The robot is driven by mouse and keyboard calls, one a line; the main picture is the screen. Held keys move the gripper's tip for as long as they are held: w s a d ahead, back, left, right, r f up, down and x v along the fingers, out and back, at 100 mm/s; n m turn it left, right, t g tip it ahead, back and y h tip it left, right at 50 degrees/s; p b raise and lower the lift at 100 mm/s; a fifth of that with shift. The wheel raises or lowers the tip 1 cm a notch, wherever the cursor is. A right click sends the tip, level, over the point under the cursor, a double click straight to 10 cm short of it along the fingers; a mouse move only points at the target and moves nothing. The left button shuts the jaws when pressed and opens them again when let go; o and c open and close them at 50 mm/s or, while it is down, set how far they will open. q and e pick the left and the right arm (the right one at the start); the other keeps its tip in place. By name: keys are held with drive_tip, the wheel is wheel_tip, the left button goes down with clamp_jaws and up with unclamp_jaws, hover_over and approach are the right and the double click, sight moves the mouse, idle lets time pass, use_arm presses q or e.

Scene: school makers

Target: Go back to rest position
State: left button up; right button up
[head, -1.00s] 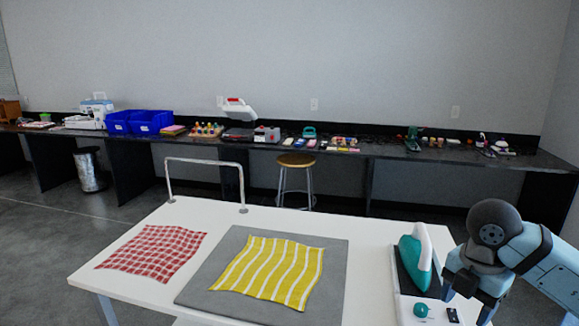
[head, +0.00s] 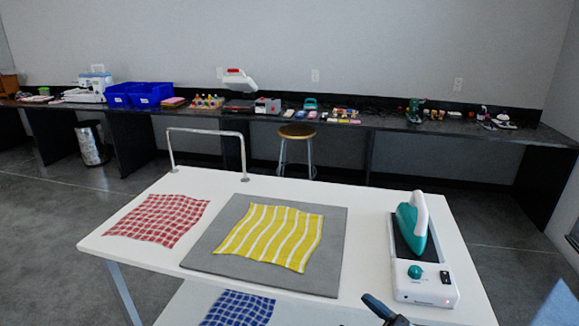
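The iron (head: 413,226), teal with a white handle, stands on its white-and-black iron station (head: 428,290) at the right of the white table. A yellow-and-white striped cloth (head: 268,237) lies flat on the grey mat (head: 205,255). A red checked cloth (head: 157,220) lies at the table's left. At the bottom edge a dark tip (head: 385,311), seemingly of my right gripper, shows below the table's front edge; its fingers are mostly cut off. A blurred pale blue part of my arm is at the bottom right corner. My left gripper is not seen.
A blue checked cloth (head: 238,309) lies on a lower shelf under the white table (head: 330,185). A metal rail (head: 207,131) rises at the table's back edge. A stool (head: 297,132) stands behind it, before the long dark counter.

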drive_tip(key=s+d+f+m+t+h, duration=0.1)
drive_tip(key=s+d+f+m+h, duration=0.15)
drive_tip(key=f+m+h, duration=0.45)
drive_tip(key=s+d+f+m+t+h, duration=0.1)
drive_tip(key=d+f+m+h, duration=0.25)
drive_tip(key=f+h, duration=0.4)
drive_tip(key=s+f+m+g, duration=0.2)
drive_tip(key=s+f+g, duration=0.3)
drive_tip(key=s+f, duration=0.55)
use_arm(q)
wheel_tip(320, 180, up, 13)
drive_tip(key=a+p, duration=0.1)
drive_tip(key=p, duration=1.4)
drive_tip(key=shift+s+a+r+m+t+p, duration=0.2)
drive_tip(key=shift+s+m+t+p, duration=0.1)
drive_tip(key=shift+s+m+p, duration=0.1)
use_arm(e)
wheel_tip(320, 180, up, 12)
drive_tip(key=d, duration=0.1)
drive_tip(key=shift+d+h, duration=0.2)
drive_tip(key=shift+h, duration=0.15)
